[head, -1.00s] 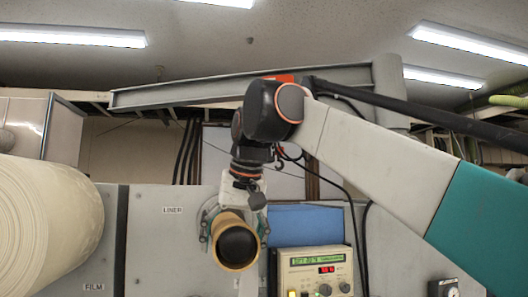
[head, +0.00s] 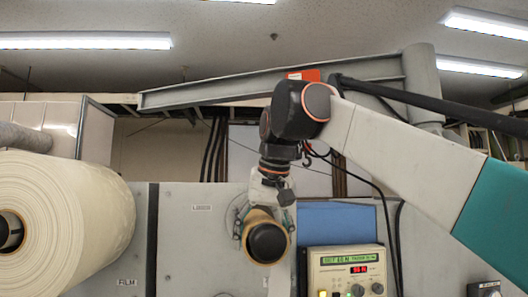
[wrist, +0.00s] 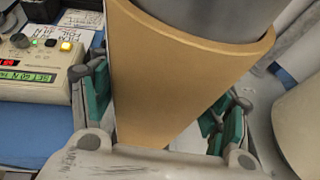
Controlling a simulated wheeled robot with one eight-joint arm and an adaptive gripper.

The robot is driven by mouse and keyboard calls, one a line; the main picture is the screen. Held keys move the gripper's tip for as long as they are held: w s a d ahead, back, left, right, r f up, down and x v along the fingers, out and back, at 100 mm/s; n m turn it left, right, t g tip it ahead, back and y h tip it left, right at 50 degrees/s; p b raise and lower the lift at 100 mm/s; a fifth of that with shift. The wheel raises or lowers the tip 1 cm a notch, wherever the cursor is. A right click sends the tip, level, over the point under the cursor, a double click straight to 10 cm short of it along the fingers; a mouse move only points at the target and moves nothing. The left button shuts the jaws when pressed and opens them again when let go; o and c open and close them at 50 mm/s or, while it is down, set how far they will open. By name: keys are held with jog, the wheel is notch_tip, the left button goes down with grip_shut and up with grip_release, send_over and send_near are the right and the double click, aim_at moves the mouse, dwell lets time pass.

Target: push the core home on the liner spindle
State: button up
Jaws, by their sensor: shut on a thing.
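My gripper (head: 265,228) comes from above and is shut on the core. In the wrist view my gripper (wrist: 160,106) has teal pads on both sides of the tube. The core's far end is hidden.
A large cream film roll (head: 75,220) stands at the left, above the FILM label. A control box (head: 347,270) with a lit display sits at lower right, before a blue panel (head: 335,222). The grey panel (head: 180,250) left of the core is clear.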

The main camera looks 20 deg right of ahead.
jog(key=o, duration=1)
jog(key=shift+o, duration=1.4)
jog(key=shift+w+f, duration=0.1)
jog(key=shift+w, duration=0.15)
jog(key=shift+s, duration=0.2)
jog(key=v, duration=1.2)
jog(key=shift+w, duration=0.2)
